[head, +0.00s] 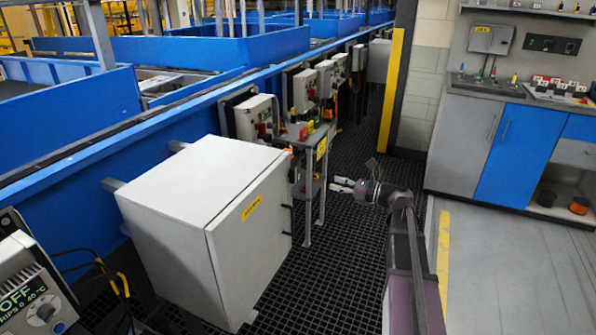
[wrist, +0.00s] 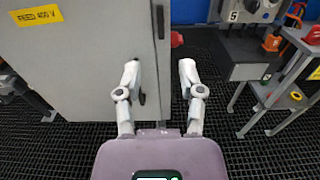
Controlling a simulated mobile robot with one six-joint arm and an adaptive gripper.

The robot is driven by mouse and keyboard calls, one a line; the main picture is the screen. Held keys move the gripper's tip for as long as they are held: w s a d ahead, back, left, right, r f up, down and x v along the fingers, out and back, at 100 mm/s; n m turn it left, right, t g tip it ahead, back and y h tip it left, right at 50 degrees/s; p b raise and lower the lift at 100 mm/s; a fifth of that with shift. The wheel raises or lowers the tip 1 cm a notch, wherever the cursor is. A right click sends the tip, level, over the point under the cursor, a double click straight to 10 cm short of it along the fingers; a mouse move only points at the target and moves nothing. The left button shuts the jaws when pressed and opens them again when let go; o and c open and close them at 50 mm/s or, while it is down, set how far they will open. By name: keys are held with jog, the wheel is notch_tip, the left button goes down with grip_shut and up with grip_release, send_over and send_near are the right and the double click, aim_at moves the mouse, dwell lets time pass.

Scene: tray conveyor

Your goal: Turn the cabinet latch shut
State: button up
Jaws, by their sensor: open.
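The pale grey cabinet (head: 170,190) stands left of centre in the head view, its door appearing closed. In the wrist view the cabinet (wrist: 85,65) fills the upper left. A dark upright fitting (wrist: 160,22) is at the door's right edge, and a second dark fitting (wrist: 141,98) is lower, partly behind my left finger. I cannot tell which is the latch or how it is turned. My gripper (wrist: 159,66) is open and empty, its fingers either side of the door's right edge in the picture. In the head view my gripper (head: 341,185) is right of the cabinet, apart from it.
A grey metal stand (head: 318,165) is behind the cabinet and close to my gripper; its shelf (wrist: 252,60) shows right in the wrist view. Control boxes (head: 254,117) line the blue conveyor (head: 230,80). Dark grating floor (head: 335,270) is clear before the cabinet.

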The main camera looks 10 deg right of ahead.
aim_at(292, 176)
jog(key=shift+a, duration=0.1)
dwell(0.3)
jog(key=x, duration=1.3)
jog(key=shift+w+a, duration=0.25)
grip_shut()
jog(key=shift+d, duration=0.15)
